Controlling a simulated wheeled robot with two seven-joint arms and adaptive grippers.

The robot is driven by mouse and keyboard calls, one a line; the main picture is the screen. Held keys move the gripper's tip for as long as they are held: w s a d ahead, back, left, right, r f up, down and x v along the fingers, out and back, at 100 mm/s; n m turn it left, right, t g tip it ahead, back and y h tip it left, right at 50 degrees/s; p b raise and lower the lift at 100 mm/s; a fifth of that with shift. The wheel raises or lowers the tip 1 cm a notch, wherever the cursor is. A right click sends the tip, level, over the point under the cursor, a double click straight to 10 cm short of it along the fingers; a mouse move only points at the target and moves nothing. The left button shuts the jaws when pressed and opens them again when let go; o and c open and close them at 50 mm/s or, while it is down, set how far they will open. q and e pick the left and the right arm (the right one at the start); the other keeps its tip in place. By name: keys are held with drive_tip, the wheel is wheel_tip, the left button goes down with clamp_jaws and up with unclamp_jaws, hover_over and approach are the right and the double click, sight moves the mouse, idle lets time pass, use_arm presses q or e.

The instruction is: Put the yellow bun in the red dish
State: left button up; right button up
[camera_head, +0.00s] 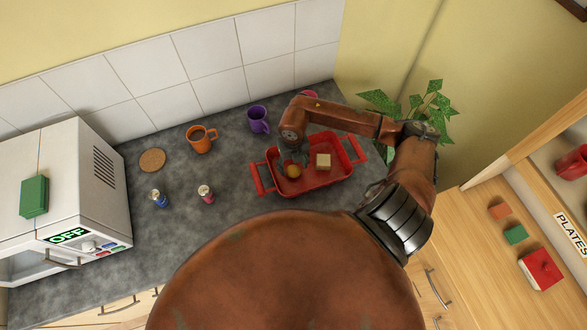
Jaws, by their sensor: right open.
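The yellow bun (293,171), round and orange-yellow, shows at the left part of the red dish (318,184). It appears to be inside the dish, just below my right gripper (293,160). My right gripper points down over the left part of the dish and is open. Its fingers are small and dark here, so I cannot tell whether they touch the bun. A pale cream block (323,161) also lies in the dish. My right arm hides part of the dish's back edge. My left gripper is not in view.
An orange mug (201,139), a purple mug (258,120), a cork coaster (152,160) and two small jars (206,194) (159,198) stand left of the dish. A white microwave (85,190) is at the far left. A plant (425,108) stands behind my right arm.

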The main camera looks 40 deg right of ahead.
sight(294, 170)
wheel_tip(294, 170, up, 10)
drive_tip(key=b, duration=0.1)
drive_tip(key=shift+f+b, duration=0.2)
drive_tip(key=shift+b, duration=0.15)
idle(1.3)
